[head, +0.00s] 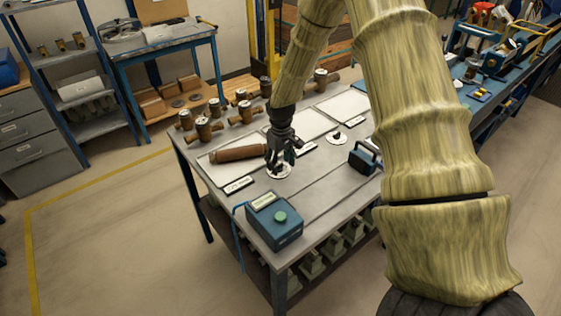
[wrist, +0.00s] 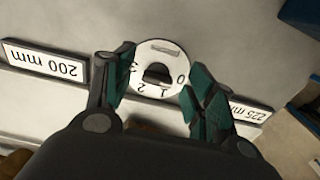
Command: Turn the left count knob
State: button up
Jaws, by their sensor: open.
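The left count knob is a small dark knob (wrist: 157,74) on a round white dial (head: 278,172) set in the grey table top. In the wrist view the white dial (wrist: 170,54) shows 0, 1, 2 and 3, upside down; which number the knob points to I cannot tell. My gripper (head: 281,162) is over this dial, pointing down. In the wrist view my gripper (wrist: 161,72) is open, with one green-padded finger on each side of the knob and a gap on both sides. A second white dial (head: 338,138) lies farther right on the table.
A blue box with a green button (head: 281,217) stands at the near table edge. A dark blue handled device (head: 365,157) is to the right. A brown cylinder (head: 238,154) lies left of my gripper, and several brass meters (head: 203,128) stand behind. A "200 mm" label (wrist: 45,60) is beside the dial.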

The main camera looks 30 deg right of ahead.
jog(key=shift+w+a+f, duration=0.1)
jog(key=shift+w+f, duration=0.45)
jog(key=shift+w, duration=0.1)
jog(key=shift+w+f, duration=0.2)
jog(key=shift+w, duration=0.1)
jog(key=shift+c, duration=0.8)
jog(key=shift+s+r, duration=0.25)
jog(key=shift+s, duration=0.05)
jog(key=c, duration=0.9)
jog(key=shift+o, duration=0.2)
jog(key=m, duration=0.5)
jog(key=shift+m+b, duration=0.3)
jog(key=shift+b, duration=0.1)
jog(key=m, duration=0.5)
jog(key=shift+m, duration=0.7)
jog(key=shift+r, duration=0.1)
jog(key=o, duration=1)
